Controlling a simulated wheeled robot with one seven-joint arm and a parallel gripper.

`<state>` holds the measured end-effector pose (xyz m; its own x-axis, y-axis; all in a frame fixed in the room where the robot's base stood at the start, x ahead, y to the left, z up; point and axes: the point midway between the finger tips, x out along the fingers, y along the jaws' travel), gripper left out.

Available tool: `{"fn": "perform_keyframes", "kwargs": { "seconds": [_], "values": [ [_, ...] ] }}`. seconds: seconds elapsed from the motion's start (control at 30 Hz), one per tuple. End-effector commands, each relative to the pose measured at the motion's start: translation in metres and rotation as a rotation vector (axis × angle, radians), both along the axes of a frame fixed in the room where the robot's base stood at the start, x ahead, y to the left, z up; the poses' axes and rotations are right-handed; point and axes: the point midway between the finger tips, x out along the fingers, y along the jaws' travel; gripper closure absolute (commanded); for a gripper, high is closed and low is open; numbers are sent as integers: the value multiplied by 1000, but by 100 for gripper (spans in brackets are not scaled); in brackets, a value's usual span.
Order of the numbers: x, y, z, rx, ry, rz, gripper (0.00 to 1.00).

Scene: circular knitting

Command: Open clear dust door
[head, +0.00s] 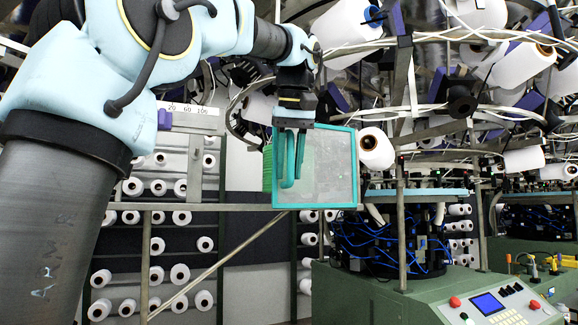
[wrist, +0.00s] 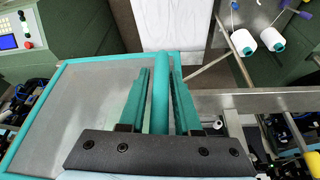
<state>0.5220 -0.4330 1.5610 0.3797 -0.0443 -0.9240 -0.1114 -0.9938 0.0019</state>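The clear dust door (head: 330,165) is a see-through grey pane in a teal frame, hanging upright at the centre of the head view. In the wrist view its pane (wrist: 85,105) fills the left side. My gripper (head: 289,183) points down at the door's left part in the head view. In the wrist view my gripper (wrist: 161,65) has its two teal fingers on either side of a teal upright bar (wrist: 160,90) at the door's edge. Narrow gaps show beside the bar, so the fingers look open around it. Exact contact is hard to see.
The green knitting machine (head: 365,295) with a control panel (head: 490,303) stands at the right. A yarn cone (head: 376,148) is close to the door's right edge. A grey rail (head: 220,207) runs behind the door. Racks of white cones (head: 158,188) fill the back left.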

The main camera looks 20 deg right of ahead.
Motion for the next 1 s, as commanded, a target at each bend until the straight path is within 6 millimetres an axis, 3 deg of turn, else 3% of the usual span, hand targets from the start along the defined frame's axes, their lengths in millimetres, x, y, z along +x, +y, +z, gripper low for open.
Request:
{"fn": "perform_keyframes", "kwargs": {
  "seconds": [0.27,0.57,1.0],
  "values": [
    [1,0,-1,-1,-1,1,68],
    [1,0,-1,0,0,1,100],
    [1,0,-1,0,0,1,100]
  ]
}}
